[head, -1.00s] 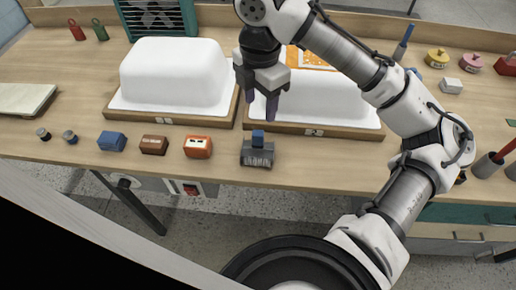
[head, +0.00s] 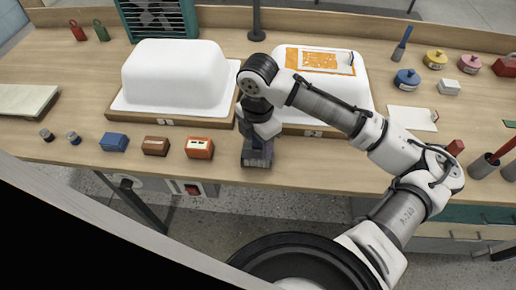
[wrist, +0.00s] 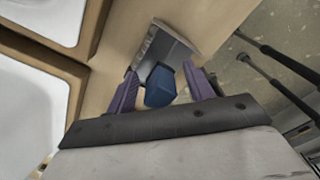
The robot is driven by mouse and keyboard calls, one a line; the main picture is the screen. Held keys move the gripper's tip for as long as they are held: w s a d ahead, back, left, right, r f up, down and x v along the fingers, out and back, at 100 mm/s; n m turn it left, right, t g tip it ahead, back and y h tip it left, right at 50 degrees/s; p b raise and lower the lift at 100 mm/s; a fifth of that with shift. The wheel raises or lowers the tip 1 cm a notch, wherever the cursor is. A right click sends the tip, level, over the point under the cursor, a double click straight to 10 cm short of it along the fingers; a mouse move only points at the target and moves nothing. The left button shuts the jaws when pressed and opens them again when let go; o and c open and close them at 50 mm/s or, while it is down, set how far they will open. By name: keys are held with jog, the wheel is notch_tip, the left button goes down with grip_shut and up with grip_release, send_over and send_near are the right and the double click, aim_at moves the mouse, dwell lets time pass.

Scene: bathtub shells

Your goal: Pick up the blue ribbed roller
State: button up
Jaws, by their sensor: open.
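The blue ribbed roller (head: 256,161) appears to be the dark grey ribbed piece with a blue faceted grip at the front edge of the bench. In the wrist view its blue grip (wrist: 160,87) is between my two purple fingers, with the grey body (wrist: 165,48) beyond. My gripper (head: 259,143) is low over it, pointing down. The fingers are open, one on each side of the blue grip, with a small gap showing. In the head view my gripper hides the blue grip.
White tub shells on wooden bases stand behind, left (head: 175,75) and right (head: 325,78). An orange block (head: 199,148), a brown block (head: 156,146) and a blue block (head: 114,142) sit left along the front edge. Two small dark cylinders, including one (head: 73,137), lie farther left.

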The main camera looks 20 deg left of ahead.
jog(key=shift+f, duration=0.3)
grip_shut()
jog(key=shift+r, duration=0.2)
notch_tip(320, 180, up, 20)
jog(key=b, duration=0.1)
dwell(0.4)
jog(key=shift+f, duration=0.1)
jog(key=c, duration=0.7)
grip_release()
jog(key=shift+c, duration=1.2)
